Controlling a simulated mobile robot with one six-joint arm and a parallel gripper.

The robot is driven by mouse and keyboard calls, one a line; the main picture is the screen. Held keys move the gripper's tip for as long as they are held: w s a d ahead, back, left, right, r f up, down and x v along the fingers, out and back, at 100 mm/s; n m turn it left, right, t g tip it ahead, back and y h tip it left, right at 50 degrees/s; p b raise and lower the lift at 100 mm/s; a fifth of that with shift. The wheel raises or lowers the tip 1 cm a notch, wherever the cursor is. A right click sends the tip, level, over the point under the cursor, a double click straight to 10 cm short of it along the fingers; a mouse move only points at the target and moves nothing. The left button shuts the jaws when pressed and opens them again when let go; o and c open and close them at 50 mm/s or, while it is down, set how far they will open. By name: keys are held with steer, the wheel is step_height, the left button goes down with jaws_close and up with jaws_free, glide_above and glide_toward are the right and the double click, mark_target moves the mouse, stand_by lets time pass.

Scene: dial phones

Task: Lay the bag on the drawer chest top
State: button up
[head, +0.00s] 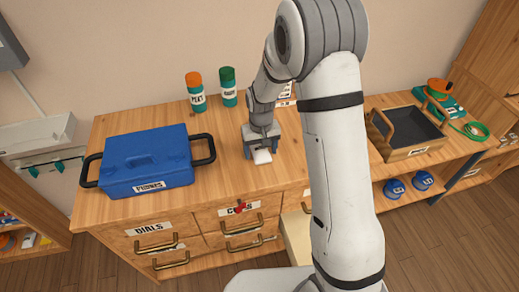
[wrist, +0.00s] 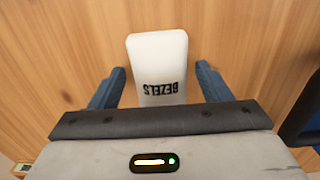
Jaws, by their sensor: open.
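The bag, a small white packet printed BEZELS (wrist: 157,65), shows between my fingers in the wrist view, against the wooden surface. In the head view it is a small white shape (head: 262,157) on the drawer chest top (head: 230,185). My gripper (head: 262,150) points down over it, near the middle of the chest top. In the wrist view its two blue fingers (wrist: 160,78) are open, one on each side of the bag, with gaps between. The bag's near end is hidden by the gripper body.
A blue PHONES box (head: 145,160) with dark side handles stands left on the chest top. An orange-capped bottle (head: 195,92) and a green-capped bottle (head: 228,87) stand at the back. A wooden tray (head: 405,152) is to the right. Bare wood lies between box and gripper.

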mark_target(261, 150)
step_height(261, 150, up, 12)
steer(key=s+d+r+t, duration=0.1)
steer(key=s+d+r, duration=0.2)
steer(key=s, duration=0.4)
steer(key=s+d+r+m, duration=0.1)
steer(key=s+d+r, duration=0.2)
steer(key=s, duration=0.5)
steer(key=s+d+r+m+t, duration=0.1)
steer(key=s+d+r, duration=0.2)
steer(key=s+d, duration=0.2)
steer(key=s, duration=0.3)
steer(key=shift+s+r+t+b, duration=0.2)
steer(key=shift+t+b, duration=0.1)
steer(key=shift+c, duration=0.3)
